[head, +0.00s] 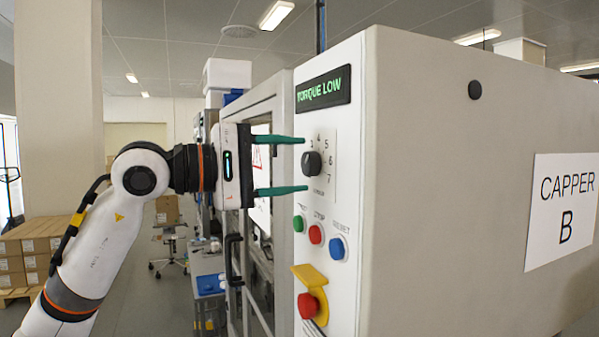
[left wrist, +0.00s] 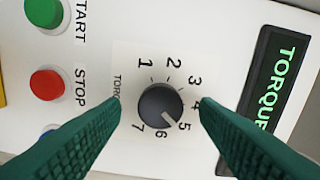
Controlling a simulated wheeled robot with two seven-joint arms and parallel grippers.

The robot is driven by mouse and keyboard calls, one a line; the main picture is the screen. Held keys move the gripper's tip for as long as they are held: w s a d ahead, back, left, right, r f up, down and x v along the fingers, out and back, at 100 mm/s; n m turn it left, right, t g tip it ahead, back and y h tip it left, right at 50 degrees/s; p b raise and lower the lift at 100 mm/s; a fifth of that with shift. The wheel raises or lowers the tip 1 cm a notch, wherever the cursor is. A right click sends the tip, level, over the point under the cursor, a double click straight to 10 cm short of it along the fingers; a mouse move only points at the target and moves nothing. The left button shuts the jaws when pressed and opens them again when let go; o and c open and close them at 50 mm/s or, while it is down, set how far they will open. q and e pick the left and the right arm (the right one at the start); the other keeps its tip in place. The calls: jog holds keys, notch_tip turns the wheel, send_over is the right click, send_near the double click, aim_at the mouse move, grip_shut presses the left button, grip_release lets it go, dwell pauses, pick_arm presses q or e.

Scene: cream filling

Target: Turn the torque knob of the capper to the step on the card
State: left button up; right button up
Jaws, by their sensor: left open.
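The black round torque knob (head: 312,163) is on the capper's white front panel, inside a dial numbered 1 to 7. In the left wrist view, the white pointer mark on the knob (left wrist: 158,104) points between 5 and 6. My left gripper (head: 304,164) is open, its green fingertips above and below the knob in the head view. In the left wrist view, the fingertips (left wrist: 160,101) stand on either side of the knob, with a gap to each side. The display (head: 323,89) reads "TORQUE LOW". No card with a step number is in view. My right gripper is not in view.
Below the dial are a green start button (head: 299,223), a red stop button (head: 316,234), a blue reset button (head: 337,248) and a red emergency knob (head: 309,304) under a yellow guard. A "CAPPER B" sign (head: 565,210) is on the side wall.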

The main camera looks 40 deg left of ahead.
pick_arm(q)
jog(key=b+v, duration=0.4)
jog(key=v, duration=0.6)
dwell(0.3)
